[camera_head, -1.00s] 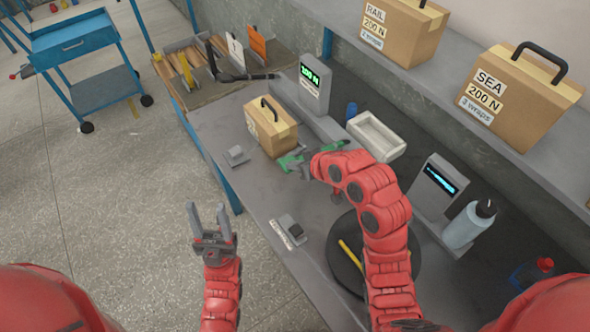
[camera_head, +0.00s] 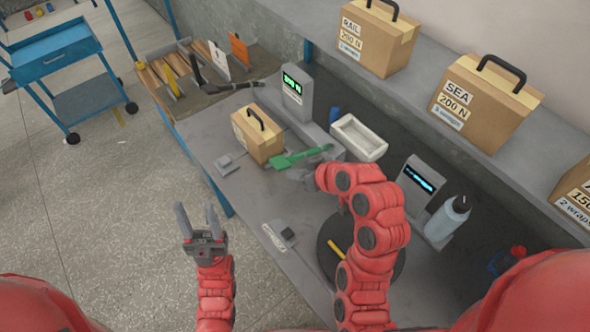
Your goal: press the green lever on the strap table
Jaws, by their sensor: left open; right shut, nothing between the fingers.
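The green lever (camera_head: 300,157) lies low along the grey strap table (camera_head: 215,135), beside a cardboard box with a black handle (camera_head: 258,133). Behind the box stands a grey unit with a lit green display (camera_head: 297,92); its digits are blurred. My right gripper (camera_head: 296,174) is shut and empty, just in front of the lever and partly hidden by its own wrist; I cannot tell whether it touches the lever. My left gripper (camera_head: 198,222) is open and empty, off the table's front edge, over the floor.
A white tray (camera_head: 358,138), a second display unit (camera_head: 424,180) and a grey bottle (camera_head: 448,217) stand along the back. A round black disc (camera_head: 327,258) lies under my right arm. Labelled boxes, including SEA (camera_head: 485,104), sit on the shelf. A blue cart (camera_head: 62,55) stands at the left.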

